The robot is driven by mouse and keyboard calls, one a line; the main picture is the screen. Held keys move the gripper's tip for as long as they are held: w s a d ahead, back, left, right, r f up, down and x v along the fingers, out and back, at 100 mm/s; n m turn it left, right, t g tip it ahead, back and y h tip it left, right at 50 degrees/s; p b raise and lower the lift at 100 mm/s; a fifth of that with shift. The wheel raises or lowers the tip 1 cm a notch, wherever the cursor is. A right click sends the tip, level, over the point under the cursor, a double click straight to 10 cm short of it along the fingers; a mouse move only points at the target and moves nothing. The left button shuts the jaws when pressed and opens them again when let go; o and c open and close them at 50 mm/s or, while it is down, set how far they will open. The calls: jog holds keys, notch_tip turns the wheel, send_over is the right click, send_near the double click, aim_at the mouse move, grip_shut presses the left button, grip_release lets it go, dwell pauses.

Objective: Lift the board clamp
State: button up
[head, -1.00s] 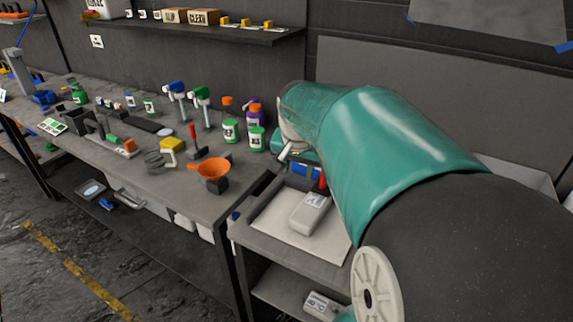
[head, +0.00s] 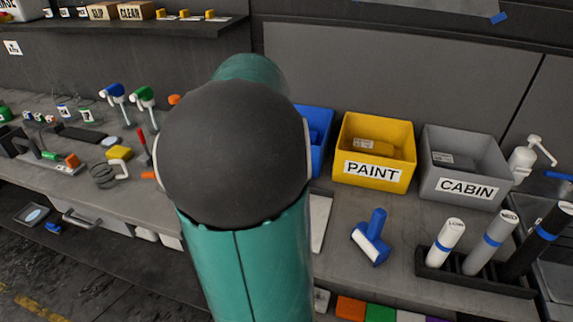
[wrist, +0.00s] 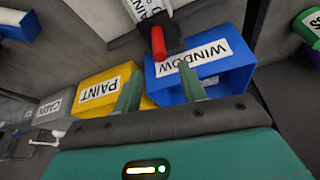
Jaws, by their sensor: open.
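No part is plainly marked as the board clamp. A red handle on a black block (wrist: 158,40) shows at the top of the wrist view, beside a white labelled piece; it may be the clamp, but I cannot tell. My gripper (wrist: 158,68) is open, its two green fingers apart with nothing seen between them. The fingertips point toward the red handle, and in the picture overlap the yellow PAINT bin (wrist: 85,98) and the blue WINDOW bin (wrist: 225,80). I cannot tell if they touch anything. In the head view my arm hides the gripper.
The grey CABIN bin (head: 465,165) stands right of the PAINT bin. A blue roller (head: 372,238) lies in front of them, and a rack of labelled tubes (head: 480,280) stands at the right. Spray bottles and small tools crowd the left bench (head: 90,190).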

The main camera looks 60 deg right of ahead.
jog(key=x, duration=0.9)
jog(key=shift+s, duration=0.1)
jog(key=shift+f, duration=0.35)
grip_shut()
